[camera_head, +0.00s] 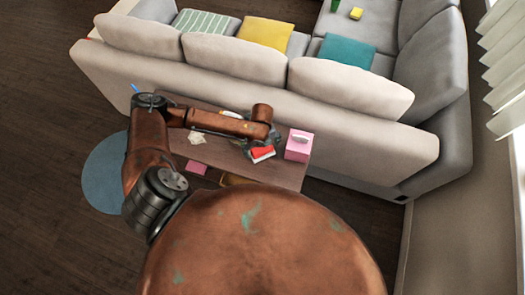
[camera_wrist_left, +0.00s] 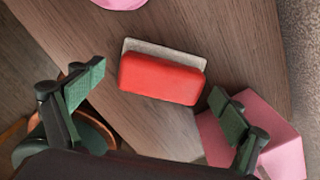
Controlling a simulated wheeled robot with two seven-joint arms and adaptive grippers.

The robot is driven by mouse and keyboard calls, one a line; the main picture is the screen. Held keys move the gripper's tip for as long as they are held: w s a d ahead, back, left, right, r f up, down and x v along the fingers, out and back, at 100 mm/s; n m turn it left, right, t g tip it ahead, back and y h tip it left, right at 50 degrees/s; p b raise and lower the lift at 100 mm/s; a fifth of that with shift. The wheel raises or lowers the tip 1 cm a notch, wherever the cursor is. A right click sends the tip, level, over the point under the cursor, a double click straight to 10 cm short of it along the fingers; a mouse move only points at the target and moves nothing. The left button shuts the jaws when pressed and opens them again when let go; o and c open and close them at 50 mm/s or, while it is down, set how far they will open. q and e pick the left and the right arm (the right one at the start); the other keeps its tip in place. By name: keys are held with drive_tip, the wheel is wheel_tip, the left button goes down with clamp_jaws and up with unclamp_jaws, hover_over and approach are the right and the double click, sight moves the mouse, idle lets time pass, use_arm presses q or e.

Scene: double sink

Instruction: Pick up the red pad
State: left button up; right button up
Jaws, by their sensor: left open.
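The red pad (camera_head: 262,152) lies on the wooden table (camera_head: 285,172) behind the sofa, just left of a pink box. In the left wrist view the red pad (camera_wrist_left: 160,78) has a light grey layer along its far edge. My left gripper (camera_head: 262,142) is over the pad in the head view and partly covers it. In the left wrist view my left gripper (camera_wrist_left: 155,108) is open, with its green fingertips apart on either side of the near end of the pad. Nothing is between the fingers. My right gripper does not show in either view.
The pink box (camera_head: 298,145) stands close by the right finger, and also shows in the left wrist view (camera_wrist_left: 280,140). A crumpled pale item (camera_head: 197,137) lies on the table's left part. The grey sofa (camera_head: 235,58) runs along the table's far side.

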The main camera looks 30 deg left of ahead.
use_arm(q)
drive_tip(key=shift+f, duration=0.35)
drive_tip(key=c, duration=1.2)
drive_tip(key=shift+o, duration=0.2)
use_arm(e)
drive_tip(key=shift+w, duration=0.35)
use_arm(q)
drive_tip(key=shift+r, duration=0.15)
